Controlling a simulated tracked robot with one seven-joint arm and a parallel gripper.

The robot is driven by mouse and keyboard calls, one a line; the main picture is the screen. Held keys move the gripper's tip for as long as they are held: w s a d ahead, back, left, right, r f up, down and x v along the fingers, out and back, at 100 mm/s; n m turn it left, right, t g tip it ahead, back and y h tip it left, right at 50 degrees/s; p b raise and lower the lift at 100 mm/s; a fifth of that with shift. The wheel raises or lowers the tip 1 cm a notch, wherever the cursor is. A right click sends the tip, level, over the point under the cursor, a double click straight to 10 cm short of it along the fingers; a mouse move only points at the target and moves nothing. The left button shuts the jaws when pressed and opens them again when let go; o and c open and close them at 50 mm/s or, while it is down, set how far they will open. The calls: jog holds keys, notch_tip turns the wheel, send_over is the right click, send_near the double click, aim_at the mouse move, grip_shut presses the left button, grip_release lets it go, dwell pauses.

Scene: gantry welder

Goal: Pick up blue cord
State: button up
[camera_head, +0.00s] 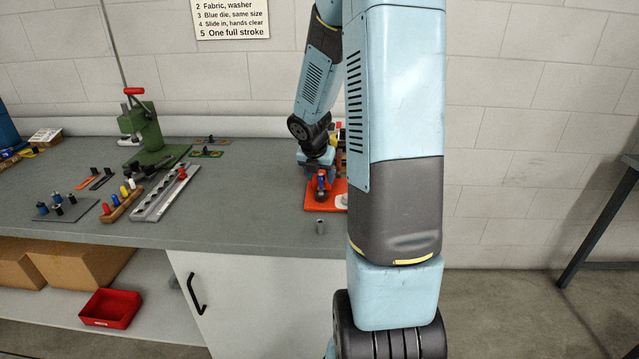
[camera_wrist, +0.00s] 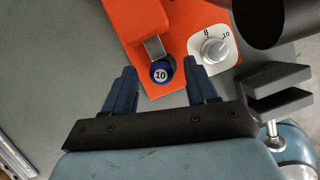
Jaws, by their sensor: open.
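I see nothing that is clearly a blue cord. A round blue piece marked 10 (camera_wrist: 161,73) sits at the end of a metal bar on an orange device (camera_wrist: 130,18) in the wrist view. My gripper (camera_wrist: 159,66) is open, its two blue fingers on either side of the blue piece in the picture; I cannot tell whether they touch it. In the head view, the orange device (camera_head: 312,206) is on the bench under my gripper, and my own arm partly hides it.
A white dial (camera_wrist: 214,49) is beside the blue piece. To the left are a grey metal rack (camera_head: 165,194), a wooden peg rack (camera_head: 122,204) and a green press (camera_head: 146,130). A red bin (camera_head: 110,308) sits below.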

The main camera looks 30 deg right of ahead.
jog(key=shift+x, duration=1.05)
grip_shut()
